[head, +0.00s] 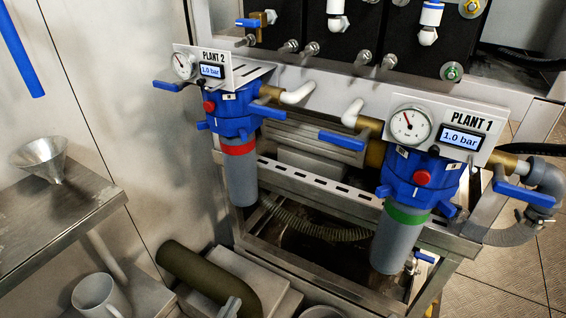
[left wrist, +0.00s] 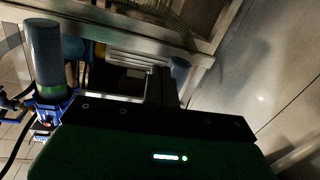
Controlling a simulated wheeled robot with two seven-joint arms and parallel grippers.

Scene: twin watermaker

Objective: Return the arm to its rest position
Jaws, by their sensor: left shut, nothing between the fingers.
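My left gripper (left wrist: 160,88) shows in the left wrist view as dark fingers together beyond the black bar and green housing, with nothing held. I cannot make it out clearly in the head view. The plant 1 unit, with a blue head (head: 420,178) and green ring, stands right of centre in the head view. Its grey housing also shows upside down at the left of the wrist view (left wrist: 44,50). The plant 2 unit, with a blue head (head: 232,115) and red ring, stands left of it. The gripper appears apart from both units. My right gripper is not in view.
A steel shelf (head: 85,200) with a funnel (head: 42,158) is at the left, with a white mug (head: 98,296) below. A thick olive pipe (head: 200,275) lies at the bottom. The metal frame (head: 330,190) carries both units. Tiled floor (head: 515,265) is clear at right.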

